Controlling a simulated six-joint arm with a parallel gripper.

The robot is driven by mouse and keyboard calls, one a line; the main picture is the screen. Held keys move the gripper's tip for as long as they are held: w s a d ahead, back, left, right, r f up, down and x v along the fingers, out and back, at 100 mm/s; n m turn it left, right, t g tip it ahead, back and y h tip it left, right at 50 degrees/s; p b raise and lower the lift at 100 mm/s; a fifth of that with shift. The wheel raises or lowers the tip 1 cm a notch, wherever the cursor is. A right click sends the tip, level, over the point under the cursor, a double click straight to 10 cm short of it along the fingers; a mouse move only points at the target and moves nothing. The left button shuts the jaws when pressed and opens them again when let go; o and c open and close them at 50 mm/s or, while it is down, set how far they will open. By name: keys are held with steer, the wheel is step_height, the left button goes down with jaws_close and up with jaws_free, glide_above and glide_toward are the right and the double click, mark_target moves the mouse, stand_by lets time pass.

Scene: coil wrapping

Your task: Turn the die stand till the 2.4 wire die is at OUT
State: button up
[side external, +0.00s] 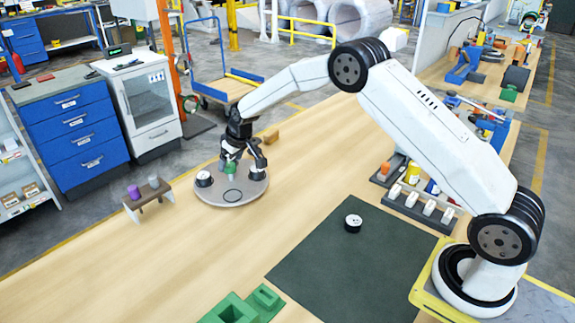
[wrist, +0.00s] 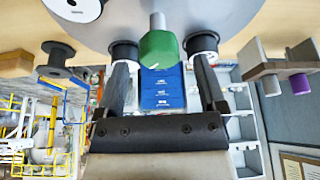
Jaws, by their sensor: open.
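The round grey die stand (side external: 218,196) lies on the wooden table, with a dark ring outline on its top. Its underside-up edge also shows at the top of the wrist view (wrist: 225,15). A black die with a white top (side external: 203,179) sits at its left. A green knob (side external: 230,168) stands near its middle and shows in the wrist view (wrist: 158,48). Black-and-white dies lie near the left fingertip (wrist: 124,50) and right fingertip (wrist: 203,43). My gripper (side external: 243,164) is open above the stand, its fingers either side of the knob. No die sizes or OUT mark are legible.
A small bench (side external: 150,195) with a purple and a grey cylinder stands left of the stand. A wood block (side external: 271,137) lies behind it. A dark mat (side external: 345,255) carries a black-and-white spool (side external: 353,223). Green blocks (side external: 232,308) are at the front. Table between them is clear.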

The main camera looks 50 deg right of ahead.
steer(key=shift+x, duration=0.85)
jaws_close()
